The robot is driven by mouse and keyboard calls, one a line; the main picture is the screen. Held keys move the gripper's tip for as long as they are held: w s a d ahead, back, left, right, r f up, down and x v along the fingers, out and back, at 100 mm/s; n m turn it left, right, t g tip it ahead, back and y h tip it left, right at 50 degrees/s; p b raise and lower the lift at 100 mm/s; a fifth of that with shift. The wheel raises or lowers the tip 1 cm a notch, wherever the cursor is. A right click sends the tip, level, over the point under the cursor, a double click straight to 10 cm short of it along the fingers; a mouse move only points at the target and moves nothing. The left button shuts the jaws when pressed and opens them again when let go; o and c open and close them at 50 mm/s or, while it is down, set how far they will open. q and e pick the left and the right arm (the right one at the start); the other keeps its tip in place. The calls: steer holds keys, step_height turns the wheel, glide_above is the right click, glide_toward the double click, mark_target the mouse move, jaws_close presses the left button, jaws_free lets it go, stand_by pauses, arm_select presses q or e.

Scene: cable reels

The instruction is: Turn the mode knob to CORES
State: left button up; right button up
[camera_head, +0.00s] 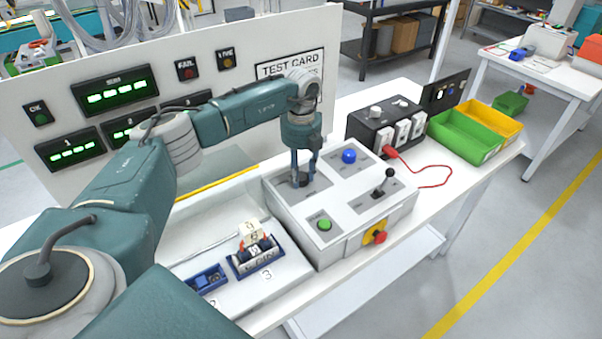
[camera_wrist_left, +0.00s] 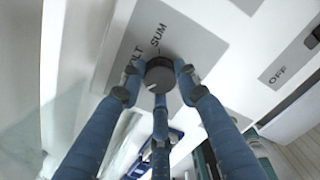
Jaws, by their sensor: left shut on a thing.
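The mode knob (camera_wrist_left: 159,72) is a dark round knob on a grey panel of the control box (camera_head: 345,205). In the left wrist view the label SUM and a partly covered label ending in "LT" show beside it. A small pale mark shows at the knob's lower left edge. I cannot see a CORES label; my fingers cover part of the panel. My left gripper (camera_head: 304,177) points down over the box's back left corner. Its three blue fingers, also in the left wrist view (camera_wrist_left: 157,90), are shut around the knob. My right gripper is not in view.
The box also has a green button (camera_head: 324,225), a blue button (camera_head: 349,156), a black lever (camera_head: 383,183) and a red stop knob (camera_head: 376,236). A panel with green displays (camera_head: 117,91) stands behind. Socket box (camera_head: 385,125) and bins (camera_head: 466,137) stand right.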

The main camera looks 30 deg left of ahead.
mark_target(301, 175)
arm_select(q)
steer(key=shift+w+r, duration=0.1)
stand_by(0.4)
steer(key=o, duration=1.2)
steer(key=shift+c, duration=0.2)
step_height(301, 175, up, 12)
